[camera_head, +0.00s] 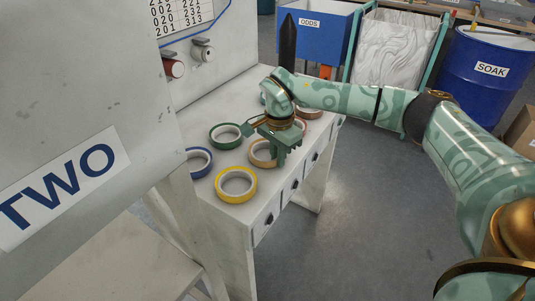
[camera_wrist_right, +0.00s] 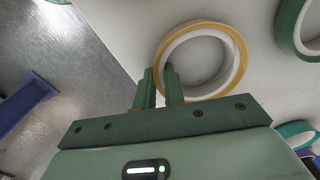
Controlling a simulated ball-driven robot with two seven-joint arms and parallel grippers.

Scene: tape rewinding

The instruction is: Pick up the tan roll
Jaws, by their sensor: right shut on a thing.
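The tan roll (camera_head: 253,157) lies near the front edge of the white worktable, partly hidden by my right gripper (camera_head: 281,158) in the head view. In the right wrist view the tan roll (camera_wrist_right: 243,62) shows as a ring with a white inside. My right gripper (camera_wrist_right: 161,84) has its two fingers close together at the roll's near left rim, shut on that rim. I cannot tell whether the roll is lifted off the table. My left gripper is not in view.
On the worktable (camera_head: 225,215), a green roll (camera_head: 225,136), blue roll (camera_head: 200,162) and yellow roll (camera_head: 236,184) lie around the tan one. A reddish roll (camera_head: 309,112) lies behind my gripper. A grey panel marked TWO (camera_head: 85,125) stands at left.

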